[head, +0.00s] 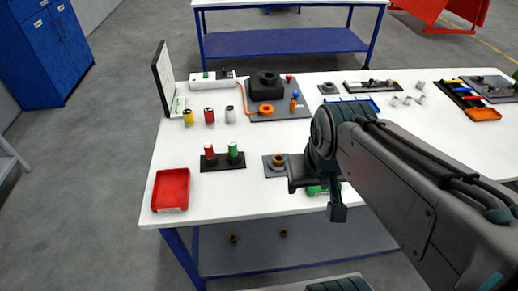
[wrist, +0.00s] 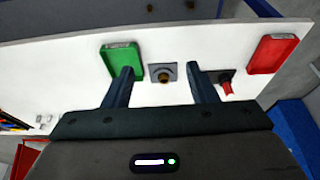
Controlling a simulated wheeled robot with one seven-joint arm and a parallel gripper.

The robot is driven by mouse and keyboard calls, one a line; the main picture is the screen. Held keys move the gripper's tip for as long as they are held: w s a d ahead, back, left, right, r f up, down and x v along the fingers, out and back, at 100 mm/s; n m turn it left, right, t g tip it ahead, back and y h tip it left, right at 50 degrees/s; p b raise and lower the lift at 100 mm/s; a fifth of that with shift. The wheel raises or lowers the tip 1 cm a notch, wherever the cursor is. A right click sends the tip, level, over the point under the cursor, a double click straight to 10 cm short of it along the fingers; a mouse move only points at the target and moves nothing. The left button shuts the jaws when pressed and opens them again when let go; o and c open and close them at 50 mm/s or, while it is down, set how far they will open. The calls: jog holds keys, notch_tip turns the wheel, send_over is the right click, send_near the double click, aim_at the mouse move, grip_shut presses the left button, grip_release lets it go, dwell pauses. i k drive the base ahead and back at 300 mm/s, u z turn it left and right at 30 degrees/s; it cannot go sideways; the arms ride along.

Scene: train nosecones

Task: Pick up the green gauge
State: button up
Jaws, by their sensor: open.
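The green gauge (head: 233,149) is a small green cylinder standing upright in a black holder (head: 222,164), to the right of a red gauge (head: 209,152). My gripper (head: 336,206) is over the front of the table, to the right of the holder and apart from it. In the wrist view my gripper (wrist: 161,70) has its fingers wide apart with nothing held. The red gauge (wrist: 227,87) shows there just right of the right finger. I cannot make out the green gauge there; the finger seems to cover it.
A grey plate with a brass ring (head: 279,162) lies between the holder and my gripper. A red tray (head: 171,189) is at the front left. A green tray (wrist: 122,59) is partly under my arm. Yellow, red and grey cylinders (head: 209,116) stand behind the holder.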

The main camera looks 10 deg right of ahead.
aim_at(232, 147)
jog(key=z, duration=2.75)
jog(key=k, duration=1.4)
jog(key=u, duration=1.55)
jog(key=i, duration=0.5)
jog(key=u, duration=0.05)
